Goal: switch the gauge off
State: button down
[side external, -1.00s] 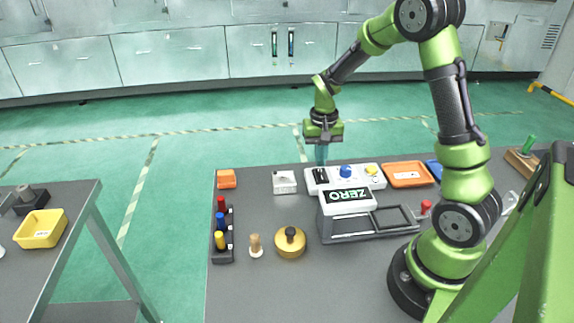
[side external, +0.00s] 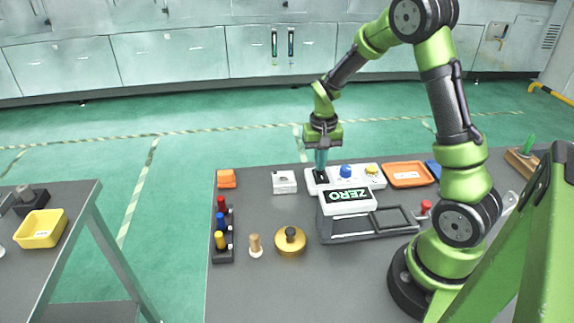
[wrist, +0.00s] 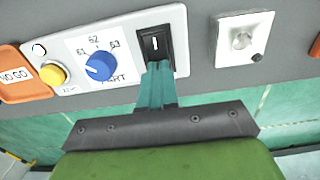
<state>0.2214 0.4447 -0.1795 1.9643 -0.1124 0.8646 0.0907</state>
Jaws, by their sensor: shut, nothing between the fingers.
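The gauge box (side external: 340,224) stands on the grey table, and its display (side external: 347,196) reads ZERO. Behind it lies a white control panel (side external: 334,184) with a black rocker switch (side external: 321,177), a blue knob (side external: 346,171) and a yellow button (side external: 371,170). In the wrist view the rocker switch (wrist: 155,44) shows a white line mark on its visible face. My gripper (wrist: 158,68) is shut and empty, its teal fingertips over the switch's near end, hiding that part. It also shows in the side view (side external: 321,166). I cannot tell whether the tips touch the switch.
In the wrist view the blue knob (wrist: 99,66) and yellow button (wrist: 53,74) sit left of the fingers. A white box with a metal stud (wrist: 243,38) is to the right. An orange tray (side external: 407,174) lies beside the panel. Coloured plugs in a rack (side external: 222,255) stand farther left.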

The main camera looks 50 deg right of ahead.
jog(key=shift+f, duration=0.25)
jog(key=shift+r, duration=3.5)
jog(key=shift+s+a+f, duration=0.2)
jog(key=shift+s+a, duration=0.2)
jog(key=s+a+r+n+t+y, duration=0.1)
jog(key=s+a+r+n+t, duration=0.1)
jog(key=s+a+r, duration=0.4)
jog(key=s+a+r+n+t+y, duration=0.1)
jog(key=s+a+r+n+t, duration=0.2)
jog(key=s+a+r+t, duration=0.2)
jog(key=a+r, duration=0.3)
jog(key=a, duration=0.2)
jog(key=shift+s+a, duration=0.25)
jog(key=shift+s, duration=0.1)
